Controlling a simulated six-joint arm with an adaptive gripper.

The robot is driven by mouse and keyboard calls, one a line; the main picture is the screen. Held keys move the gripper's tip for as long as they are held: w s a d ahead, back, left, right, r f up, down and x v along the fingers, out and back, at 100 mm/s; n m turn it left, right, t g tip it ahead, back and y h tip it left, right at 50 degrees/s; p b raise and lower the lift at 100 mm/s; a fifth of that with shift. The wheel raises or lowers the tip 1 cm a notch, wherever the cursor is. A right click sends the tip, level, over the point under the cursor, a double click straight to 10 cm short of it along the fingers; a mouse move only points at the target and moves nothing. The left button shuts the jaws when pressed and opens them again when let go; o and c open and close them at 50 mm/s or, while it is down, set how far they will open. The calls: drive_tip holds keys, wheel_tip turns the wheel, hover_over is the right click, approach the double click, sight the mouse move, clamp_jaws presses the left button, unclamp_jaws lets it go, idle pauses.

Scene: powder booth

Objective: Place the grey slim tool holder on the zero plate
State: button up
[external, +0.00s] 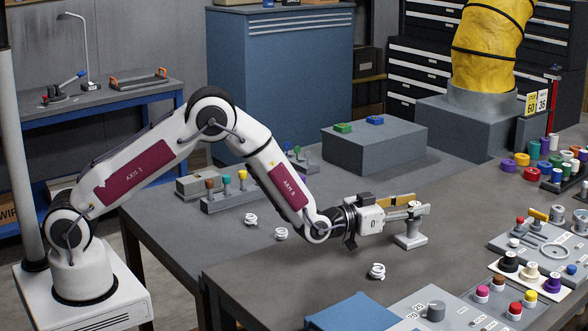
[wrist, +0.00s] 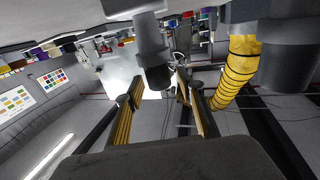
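My gripper (external: 424,208) reaches out level to the right above the dark bench. In the wrist view its two yellow-padded fingers (wrist: 165,98) stand apart, with nothing clearly held between them. A light grey stand (external: 409,240) with a flat foot is right at the fingertips in the external view; I cannot tell whether they touch. A short grey cylinder (external: 436,310) stands on a light grey plate at the front. I cannot tell which grey part is the slim tool holder, or which plate is the zero plate. The wrist view is inverted and shows a grey cylindrical part (wrist: 152,62) near the fingertips.
White curled pieces (external: 377,271) lie on the bench. A plate with coloured knobs (external: 530,276) and other trays crowd the right front. A grey block (external: 374,150) stands behind the gripper, and a yellow hose (external: 490,45) rises at back right. The bench middle is mostly clear.

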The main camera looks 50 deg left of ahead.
drive_tip(key=v, duration=1.1)
drive_tip(key=shift+s+r, duration=0.2)
drive_tip(key=shift+s, duration=0.05)
drive_tip(key=shift+a, duration=0.1)
drive_tip(key=shift+r, duration=0.1)
idle(0.6)
drive_tip(key=s+a+r+n+g+y, duration=0.1)
drive_tip(key=s+a+r+g, duration=0.3)
drive_tip(key=a, duration=0.3)
drive_tip(key=s+a+r+g+y, duration=0.1)
drive_tip(key=s+a+r+g, duration=0.1)
drive_tip(key=s+a+r, duration=0.4)
drive_tip(key=s+a+g+y, duration=0.1)
drive_tip(key=s+a, duration=0.4)
drive_tip(key=s, duration=0.5)
drive_tip(key=s+a+n+g, duration=0.1)
drive_tip(key=s+a+g, duration=0.2)
drive_tip(key=s, duration=0.6)
drive_tip(key=s+a+n+g+y, duration=0.1)
drive_tip(key=s+a, duration=0.6)
drive_tip(key=s, duration=0.3)
drive_tip(key=shift+s+a+g+y, duration=0.3)
drive_tip(key=shift+s+a+g, duration=0.1)
